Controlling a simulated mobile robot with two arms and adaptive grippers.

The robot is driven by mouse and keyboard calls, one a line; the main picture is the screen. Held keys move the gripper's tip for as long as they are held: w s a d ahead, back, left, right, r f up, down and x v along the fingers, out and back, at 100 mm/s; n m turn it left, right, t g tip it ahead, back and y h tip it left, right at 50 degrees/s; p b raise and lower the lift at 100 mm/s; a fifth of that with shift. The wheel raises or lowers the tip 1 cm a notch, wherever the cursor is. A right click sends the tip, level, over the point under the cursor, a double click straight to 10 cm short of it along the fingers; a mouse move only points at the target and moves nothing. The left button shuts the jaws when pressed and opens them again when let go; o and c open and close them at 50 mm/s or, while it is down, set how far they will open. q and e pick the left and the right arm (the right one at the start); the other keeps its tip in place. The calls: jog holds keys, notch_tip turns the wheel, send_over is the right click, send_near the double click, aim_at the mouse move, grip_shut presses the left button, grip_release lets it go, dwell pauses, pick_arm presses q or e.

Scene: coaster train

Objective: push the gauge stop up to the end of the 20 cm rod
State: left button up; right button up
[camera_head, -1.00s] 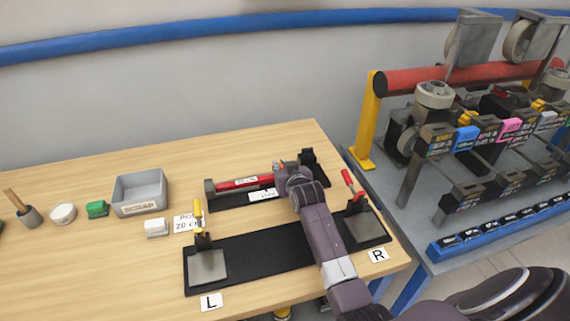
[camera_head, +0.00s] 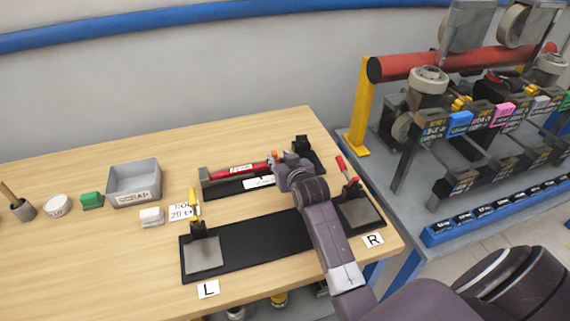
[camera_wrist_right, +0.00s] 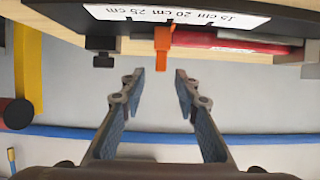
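The red rod (camera_head: 235,170) lies along the black length gauge (camera_head: 222,190) at the back of the table. The orange gauge stop (camera_head: 273,154) is at the rod's right end in the head view. In the right wrist view the gauge stop (camera_wrist_right: 163,45) sits beside the red rod (camera_wrist_right: 215,40); I cannot tell whether they touch. A white scale (camera_wrist_right: 180,14) reads 15, 20 and 25 cm. My right gripper (camera_wrist_right: 160,78) is open and empty, its fingertips just short of the stop and to either side of it. My left gripper is out of view.
A black fixture (camera_head: 255,245) with yellow and red clamps stands in front of the gauge, between cards L and R. A grey scrap bin (camera_head: 134,182), a green block (camera_head: 91,200) and a white block (camera_head: 151,216) are at left. A machine bench (camera_head: 430,205) stands at right.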

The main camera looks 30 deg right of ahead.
jog(key=v, duration=0.6)
jog(key=shift+s, duration=0.25)
jog(key=shift+a, duration=0.1)
